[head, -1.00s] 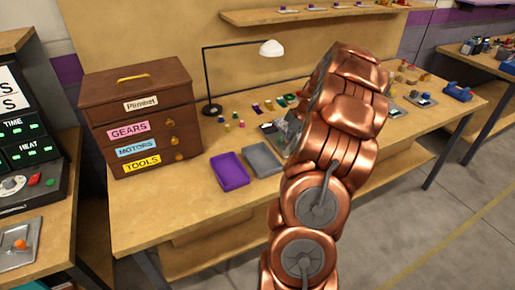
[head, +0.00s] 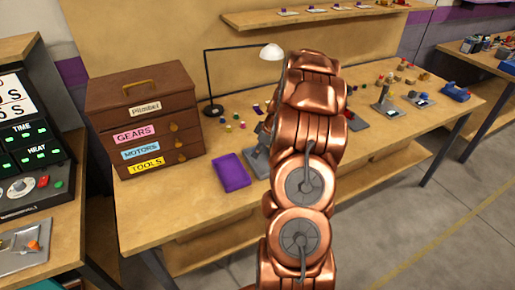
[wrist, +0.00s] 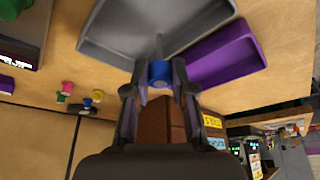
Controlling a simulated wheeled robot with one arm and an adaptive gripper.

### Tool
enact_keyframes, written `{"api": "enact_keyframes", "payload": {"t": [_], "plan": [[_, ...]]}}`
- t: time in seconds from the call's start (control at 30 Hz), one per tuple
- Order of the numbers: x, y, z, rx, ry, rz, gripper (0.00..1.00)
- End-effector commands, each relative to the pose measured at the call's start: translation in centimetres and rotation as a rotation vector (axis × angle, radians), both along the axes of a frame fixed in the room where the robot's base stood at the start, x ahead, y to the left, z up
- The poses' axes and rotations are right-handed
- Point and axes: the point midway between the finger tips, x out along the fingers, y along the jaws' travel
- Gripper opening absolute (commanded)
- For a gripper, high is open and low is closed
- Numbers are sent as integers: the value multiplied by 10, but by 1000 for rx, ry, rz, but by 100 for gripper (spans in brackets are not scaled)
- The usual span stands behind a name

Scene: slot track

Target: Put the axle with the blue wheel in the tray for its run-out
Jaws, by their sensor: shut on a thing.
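My gripper (wrist: 159,84) is shut on the blue wheel (wrist: 159,71) in the wrist view. A thin grey axle (wrist: 158,45) sticks out from the wheel over the grey tray (wrist: 110,22). Whether the axle touches the tray is unclear. A purple tray (wrist: 222,52) lies beside the grey one; both are empty where they show. In the head view the purple tray (head: 231,180) is plain on the bench, while the grey tray (head: 253,163) is mostly hidden behind my arm. The wheel cannot be made out there.
A brown drawer chest (head: 145,115) stands on the bench (head: 180,225) left of the trays. A black lamp (head: 210,85) stands behind them. Small coloured parts (head: 235,119) lie near the lamp, and more parts sit at the right. The bench front left of the purple tray is clear.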

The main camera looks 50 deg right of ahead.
Motion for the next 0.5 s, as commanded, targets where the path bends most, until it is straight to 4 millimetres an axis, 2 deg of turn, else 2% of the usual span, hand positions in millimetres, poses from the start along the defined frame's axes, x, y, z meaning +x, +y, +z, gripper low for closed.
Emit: {"api": "enact_keyframes", "payload": {"t": [0.5], "plan": [[0, 0, -8, 0, -1, 0, 0]]}}
